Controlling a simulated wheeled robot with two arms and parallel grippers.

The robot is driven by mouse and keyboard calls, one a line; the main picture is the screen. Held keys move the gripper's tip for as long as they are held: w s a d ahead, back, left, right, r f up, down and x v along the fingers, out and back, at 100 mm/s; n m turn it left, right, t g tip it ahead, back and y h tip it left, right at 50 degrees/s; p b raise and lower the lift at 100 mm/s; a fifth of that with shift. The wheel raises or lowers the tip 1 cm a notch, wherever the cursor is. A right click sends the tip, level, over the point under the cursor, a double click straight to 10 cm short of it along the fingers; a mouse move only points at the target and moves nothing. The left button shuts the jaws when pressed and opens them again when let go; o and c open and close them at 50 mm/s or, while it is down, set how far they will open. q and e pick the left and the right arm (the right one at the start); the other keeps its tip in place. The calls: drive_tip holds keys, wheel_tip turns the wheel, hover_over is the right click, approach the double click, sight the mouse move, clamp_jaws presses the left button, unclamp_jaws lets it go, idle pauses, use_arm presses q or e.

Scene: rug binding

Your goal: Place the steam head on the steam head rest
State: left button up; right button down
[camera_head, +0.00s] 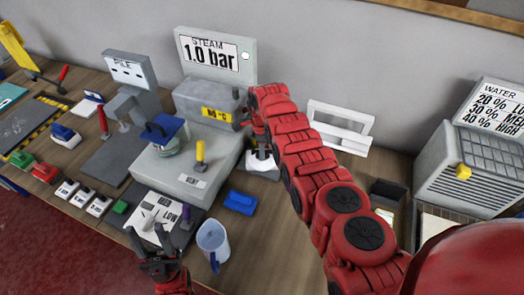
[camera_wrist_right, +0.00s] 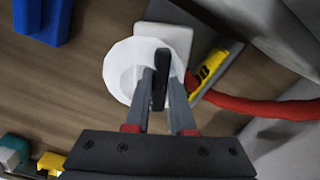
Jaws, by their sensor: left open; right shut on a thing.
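The steam head is a round white piece (camera_wrist_right: 117,68) with a dark upright handle (camera_wrist_right: 161,78). My right gripper (camera_wrist_right: 161,100) is shut on that handle. In the head view, the right gripper (camera_head: 259,140) points down beside the grey steam unit (camera_head: 210,103), with the white head (camera_head: 261,163) below it. A pale, flat, rounded plate (camera_wrist_right: 165,35), seemingly the rest, shows partly behind the white piece; I cannot tell whether they touch. My left gripper (camera_head: 157,254) is open and empty at the table's front edge.
A red hose (camera_wrist_right: 265,104) runs right from near the head. A blue block (camera_head: 240,202) and a clear jug (camera_head: 212,242) stand in front. A white frame (camera_head: 340,127) and a grey water unit (camera_head: 470,170) are to the right. Bare wood lies around the blue block.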

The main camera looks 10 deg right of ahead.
drive_tip(key=shift+f, duration=0.1)
drive_tip(key=c, duration=0.8)
unclamp_jaws()
drive_tip(key=shift+o, duration=0.2)
